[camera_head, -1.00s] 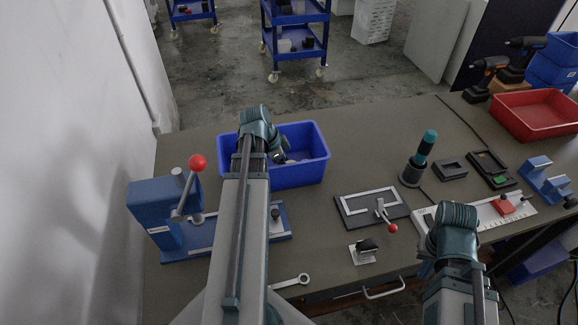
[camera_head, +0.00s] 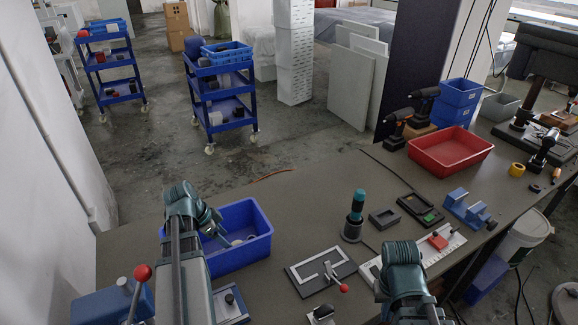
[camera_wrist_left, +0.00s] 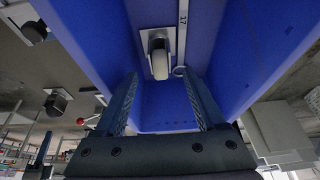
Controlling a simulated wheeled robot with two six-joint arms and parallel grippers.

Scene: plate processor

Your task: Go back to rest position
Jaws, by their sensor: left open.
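My left gripper (camera_head: 220,236) is over the left part of the blue bin (camera_head: 258,246) in the head view. In the left wrist view its two fingers (camera_wrist_left: 162,92) stand apart with nothing between them. Beyond the fingertips, a pale rounded part on a square plate (camera_wrist_left: 158,58) and a wrench-like tool marked 17 (camera_wrist_left: 183,30) lie in the bin. My right arm (camera_head: 403,278) reaches in at the lower right of the head view. Its jaws are hidden behind the wrist.
A blue press with a red-ball lever (camera_head: 142,272) stands left of the bin. A black plate with a clamp (camera_head: 303,279), a teal-topped tool (camera_head: 356,208) and a white-topped fixture (camera_head: 450,243) lie to the right. A red tray (camera_head: 474,158) is farther back. The table behind the bin is clear.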

